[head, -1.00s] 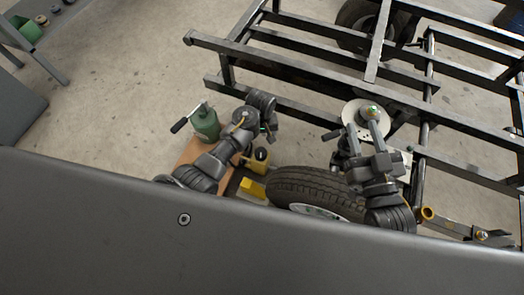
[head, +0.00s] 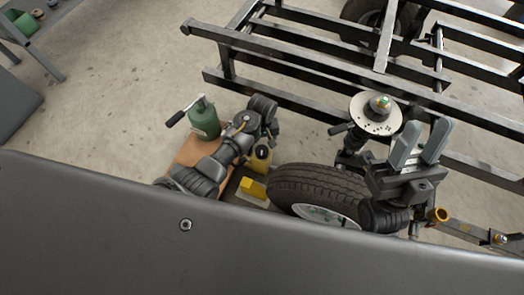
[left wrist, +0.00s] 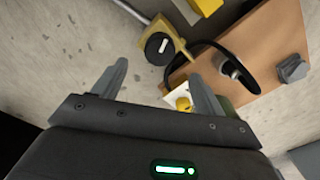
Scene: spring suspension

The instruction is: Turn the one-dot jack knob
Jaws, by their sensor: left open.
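A black round knob (left wrist: 159,48) with a white mark sits on a yellow bracket near the top centre of the left wrist view. In the head view a black knob (head: 262,153) shows on a yellow part beside the tire. I cannot make out a single dot on it. A green jack (head: 203,118) with a black-gripped handle stands on a brown board (head: 188,151). My left gripper (left wrist: 157,73) is open and empty, its fingertips just short of the black knob; its fingers are mostly hidden in the head view. My right gripper (head: 425,124) is open and empty beside the hub disc.
A tire (head: 315,184) lies between my arms. A pale hub disc (head: 376,117) stands beside the black trailer frame (head: 300,68). A yellow block (head: 252,188) is near the tire. In the left wrist view, a black cable loops over the brown board (left wrist: 262,45).

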